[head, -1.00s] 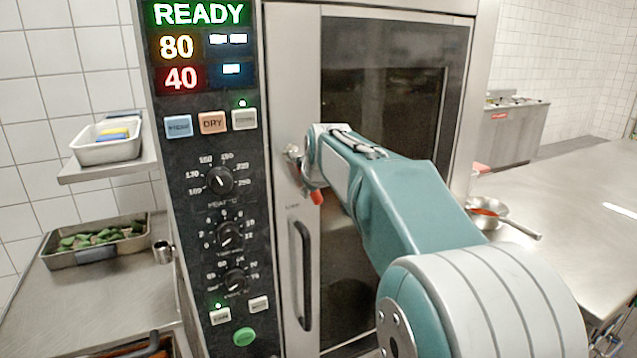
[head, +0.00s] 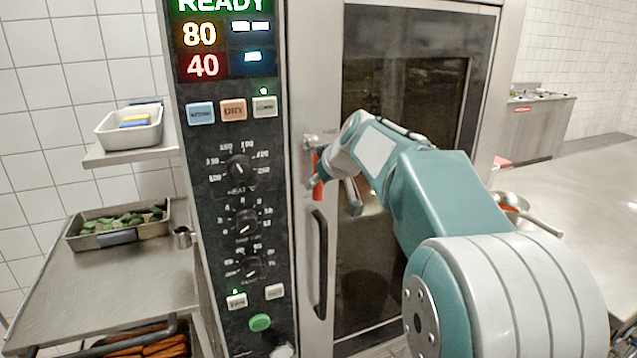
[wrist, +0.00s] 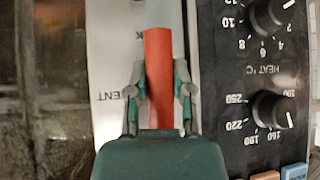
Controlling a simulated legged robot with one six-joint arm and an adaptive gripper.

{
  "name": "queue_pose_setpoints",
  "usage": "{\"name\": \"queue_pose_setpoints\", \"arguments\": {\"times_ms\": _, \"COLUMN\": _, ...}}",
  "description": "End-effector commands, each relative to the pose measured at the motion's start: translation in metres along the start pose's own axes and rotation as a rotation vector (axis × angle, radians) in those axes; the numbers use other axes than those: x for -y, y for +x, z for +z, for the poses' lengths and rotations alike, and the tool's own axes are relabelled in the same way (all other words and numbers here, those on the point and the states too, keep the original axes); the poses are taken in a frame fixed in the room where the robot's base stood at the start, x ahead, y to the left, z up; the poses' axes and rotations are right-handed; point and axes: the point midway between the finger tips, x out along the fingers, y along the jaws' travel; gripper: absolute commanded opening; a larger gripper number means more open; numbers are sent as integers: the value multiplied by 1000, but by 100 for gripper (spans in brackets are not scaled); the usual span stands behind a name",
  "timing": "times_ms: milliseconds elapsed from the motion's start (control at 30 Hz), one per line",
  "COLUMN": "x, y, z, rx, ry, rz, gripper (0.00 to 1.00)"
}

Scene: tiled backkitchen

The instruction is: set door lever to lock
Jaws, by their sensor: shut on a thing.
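The door lever (head: 318,190) has a red grip and hangs roughly straight down from a metal pivot on the oven door's left frame. In the wrist view the lever (wrist: 159,65) runs up between the two fingers, with its grey shank at the top edge. My gripper (wrist: 158,92) is shut on the red grip, one finger on each side. In the head view my gripper (head: 336,182) is at the lever, partly hidden by its own wrist. Labels beside the lever, ending in "K" and "ENT", are partly covered and appear upside down.
A control panel (head: 211,165) with knobs and buttons is left of the lever. A black door handle (head: 319,265) is just below it. The dark glass door (head: 400,80) is behind my arm. A steel counter (head: 590,220) is at right.

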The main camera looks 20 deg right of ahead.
Motion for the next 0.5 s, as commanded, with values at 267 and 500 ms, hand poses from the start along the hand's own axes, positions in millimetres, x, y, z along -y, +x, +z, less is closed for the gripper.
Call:
{"name": "queue_pose_setpoints", "arguments": {"times_ms": 267, "x": 1, "y": 2, "z": 2, "rx": 5, "ry": 2, "rz": -3, "gripper": 47}}
{"name": "queue_pose_setpoints", "arguments": {"times_ms": 500, "x": 1, "y": 1, "z": 1, "rx": 3, "ry": 1, "rz": -2, "gripper": 65}}
